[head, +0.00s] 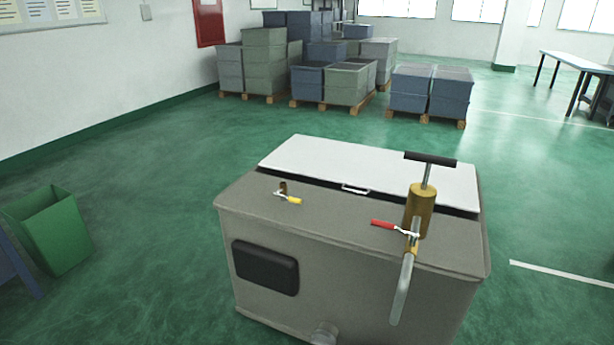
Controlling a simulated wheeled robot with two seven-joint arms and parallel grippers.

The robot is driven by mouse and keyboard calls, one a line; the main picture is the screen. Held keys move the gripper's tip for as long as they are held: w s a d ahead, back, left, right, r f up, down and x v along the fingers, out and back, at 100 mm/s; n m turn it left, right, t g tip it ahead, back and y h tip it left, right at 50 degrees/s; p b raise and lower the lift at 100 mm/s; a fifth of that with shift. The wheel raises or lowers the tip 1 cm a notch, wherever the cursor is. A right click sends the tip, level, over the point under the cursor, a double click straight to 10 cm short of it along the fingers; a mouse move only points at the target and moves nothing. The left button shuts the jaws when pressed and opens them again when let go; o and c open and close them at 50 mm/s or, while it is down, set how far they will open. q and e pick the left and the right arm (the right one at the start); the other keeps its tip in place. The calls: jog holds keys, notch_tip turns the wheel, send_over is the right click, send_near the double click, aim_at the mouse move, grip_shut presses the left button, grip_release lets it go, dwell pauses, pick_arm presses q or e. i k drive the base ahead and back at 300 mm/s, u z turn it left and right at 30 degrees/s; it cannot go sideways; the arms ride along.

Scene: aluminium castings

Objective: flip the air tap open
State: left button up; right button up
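A grey box-shaped unit (330,233) stands on the floor in front of me with two lever taps on its top. One tap with a yellow-tipped lever (293,200) sits on a small brass fitting (283,187) at the left; its lever points right. The other tap has a red lever (382,223) pointing left, beside a brass cylinder (420,209) with a black T-handle (430,159). I cannot tell which one is the air tap. Neither of my grippers is in view.
A grey pipe (402,288) hangs over the unit's front edge. A white lid (375,166) with a small handle (355,189) covers the unit's rear. A green bin (50,230) stands at left. Stacked crates (265,62) stand behind. Floor around the unit is mostly clear.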

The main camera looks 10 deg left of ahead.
aim_at(297, 201)
jog(key=k, duration=0.5)
jog(key=u, duration=1.15)
jog(key=i, duration=1)
jog(key=z, duration=2.35)
jog(key=i, duration=0.5)
jog(key=u, duration=0.1)
